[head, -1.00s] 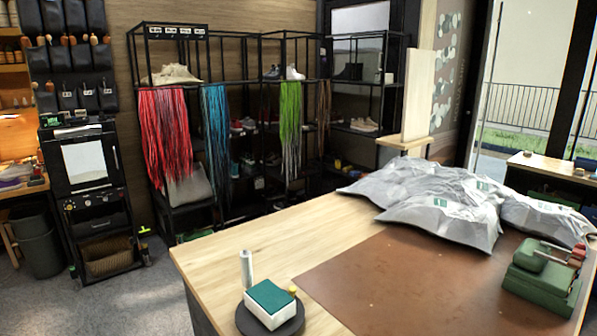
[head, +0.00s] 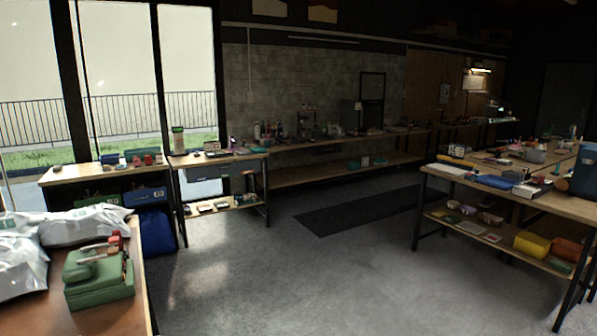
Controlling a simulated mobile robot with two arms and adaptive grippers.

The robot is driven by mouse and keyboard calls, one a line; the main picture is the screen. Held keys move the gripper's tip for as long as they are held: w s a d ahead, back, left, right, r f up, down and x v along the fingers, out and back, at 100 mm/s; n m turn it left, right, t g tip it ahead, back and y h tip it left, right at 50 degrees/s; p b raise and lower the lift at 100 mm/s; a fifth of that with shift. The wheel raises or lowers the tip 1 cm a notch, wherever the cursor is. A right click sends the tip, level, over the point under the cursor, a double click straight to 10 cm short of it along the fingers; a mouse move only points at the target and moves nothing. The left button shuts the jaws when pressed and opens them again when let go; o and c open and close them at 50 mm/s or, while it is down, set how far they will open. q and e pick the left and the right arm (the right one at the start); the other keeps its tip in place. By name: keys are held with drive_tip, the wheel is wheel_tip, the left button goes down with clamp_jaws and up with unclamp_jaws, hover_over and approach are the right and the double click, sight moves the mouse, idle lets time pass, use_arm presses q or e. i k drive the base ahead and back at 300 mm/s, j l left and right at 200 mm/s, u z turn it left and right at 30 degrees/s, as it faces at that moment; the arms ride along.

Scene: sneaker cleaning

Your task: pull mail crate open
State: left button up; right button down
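No thing is clearly marked as a mail crate. A blue crate (head: 146,197) with a small pale label sits under the wooden bench (head: 75,174) by the windows, in the head view. A dark green crate (head: 92,201) with a label sits beside it on the left, partly hidden by grey mail bags. The crates are far off and small, so I cannot tell how far either is pulled out. Neither of my grippers is in view.
Grey plastic bags (head: 85,224) and a green box-shaped device (head: 98,278) lie on the near table at lower left. A blue sack (head: 158,231) stands below the bench. The grey floor (head: 300,270) is open in the middle. A workbench (head: 500,184) stands at right.

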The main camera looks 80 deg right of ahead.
sight(211, 172)
drive_tip(key=z, duration=1.95)
drive_tip(key=i+l+z, duration=0.1)
drive_tip(key=l, duration=0.15)
drive_tip(key=i+l, duration=1)
drive_tip(key=l, duration=0.2)
drive_tip(key=i+l+u, duration=0.1)
drive_tip(key=i+u, duration=0.25)
drive_tip(key=i, duration=1.55)
drive_tip(key=i+l+z, duration=0.1)
drive_tip(key=i+z, duration=0.2)
drive_tip(key=i, duration=0.7)
drive_tip(key=i+j+z, duration=0.15)
drive_tip(key=i+z, duration=0.15)
drive_tip(key=i, duration=0.7)
